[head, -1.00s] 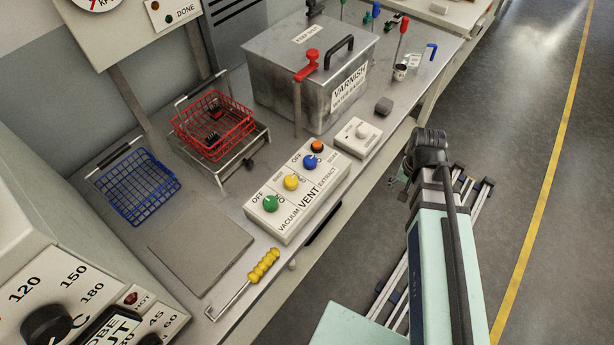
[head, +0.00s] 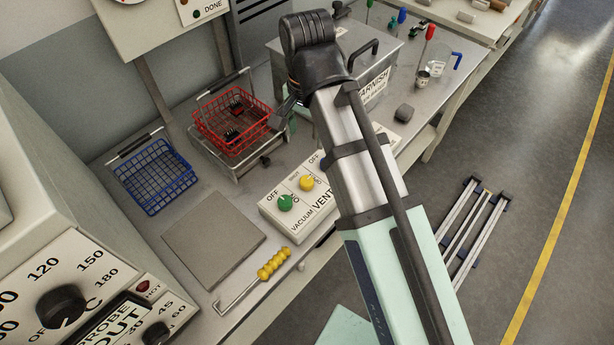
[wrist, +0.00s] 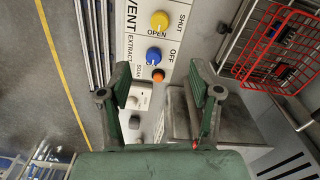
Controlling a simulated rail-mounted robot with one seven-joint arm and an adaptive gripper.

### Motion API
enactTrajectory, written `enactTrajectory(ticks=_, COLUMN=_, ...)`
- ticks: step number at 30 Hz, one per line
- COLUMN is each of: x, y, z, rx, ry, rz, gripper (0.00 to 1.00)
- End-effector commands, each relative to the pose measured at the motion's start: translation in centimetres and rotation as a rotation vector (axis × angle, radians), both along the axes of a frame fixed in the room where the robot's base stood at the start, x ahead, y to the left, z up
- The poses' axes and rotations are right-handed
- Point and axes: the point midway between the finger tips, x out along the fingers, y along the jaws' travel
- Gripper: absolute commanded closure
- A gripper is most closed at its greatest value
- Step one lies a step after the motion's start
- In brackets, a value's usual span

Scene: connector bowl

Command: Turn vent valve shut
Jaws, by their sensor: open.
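The vent valve is the yellow knob (head: 306,183) on the white control panel (head: 270,209), between the green and blue knobs. In the wrist view the yellow knob (wrist: 160,20) is near the top edge, with OPEN and SHUT printed beside it. Its pointer is too small to read surely. My gripper (wrist: 162,84) is open and empty, its two green fingers apart over the panel's blue and orange end. The yellow knob lies beyond the fingertips, not between them. In the head view my arm hides the panel's right part and most of the gripper.
The green knob (head: 285,203), blue knob (wrist: 153,54) and orange button (wrist: 158,75) sit close by. The red basket (head: 232,120) stands behind the panel; the blue basket (head: 155,178) is at left. The varnish tank (head: 372,75) is behind my arm. A grey mat (head: 213,238) lies bare.

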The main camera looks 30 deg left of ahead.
Motion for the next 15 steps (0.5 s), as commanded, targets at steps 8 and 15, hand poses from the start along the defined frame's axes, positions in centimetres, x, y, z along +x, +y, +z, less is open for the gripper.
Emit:
enactTrajectory(ticks=8, x=-0.1, y=-0.2, z=-2.9, rx=-0.002, ry=0.001, rz=0.000, gripper=0.36)
enactTrajectory(ticks=15, x=-0.1, y=-0.2, z=-6.7, rx=-0.002, ry=0.002, rz=0.000, gripper=0.36)
